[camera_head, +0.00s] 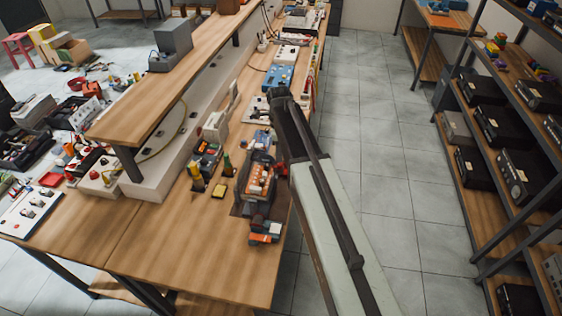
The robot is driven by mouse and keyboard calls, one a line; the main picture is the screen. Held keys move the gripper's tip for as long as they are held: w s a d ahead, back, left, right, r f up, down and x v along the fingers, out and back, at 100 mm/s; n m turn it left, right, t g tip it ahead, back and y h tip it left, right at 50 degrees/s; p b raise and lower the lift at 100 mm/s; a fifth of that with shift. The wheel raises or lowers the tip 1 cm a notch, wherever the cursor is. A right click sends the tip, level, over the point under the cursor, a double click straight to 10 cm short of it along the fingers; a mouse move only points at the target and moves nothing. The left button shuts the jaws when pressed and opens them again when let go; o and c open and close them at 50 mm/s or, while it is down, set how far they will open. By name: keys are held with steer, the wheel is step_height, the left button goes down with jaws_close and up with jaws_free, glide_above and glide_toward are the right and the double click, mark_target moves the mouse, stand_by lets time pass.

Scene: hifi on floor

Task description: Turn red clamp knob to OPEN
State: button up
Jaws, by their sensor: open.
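My arm (330,230) reaches up from the bottom right along the bench's right edge, and its dark far end (280,98) is over the bench. I cannot make out any fingertips of my gripper. A dark device with a row of orange parts (260,182) sits on the bench just left of my arm. A small red part (282,168) shows between this device and my arm, partly covered. I cannot tell whether it is the clamp knob or which way it is turned.
The wooden bench (190,260) is clear at its near end. An orange and grey block (264,234) lies near the right edge. A raised shelf (170,85) runs along the left. Shelves with dark boxes (490,130) stand right, across a clear tiled aisle (385,150).

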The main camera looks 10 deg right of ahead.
mark_target(280, 164)
step_height(280, 164, down, 7)
steer(key=b, duration=0.5)
steer(key=shift+d+r+b, duration=0.1)
steer(key=shift+r+b, duration=0.05)
steer(key=shift+b, duration=0.15)
steer(key=shift+r, duration=0.15)
steer(key=shift+c, duration=0.3)
jaws_close()
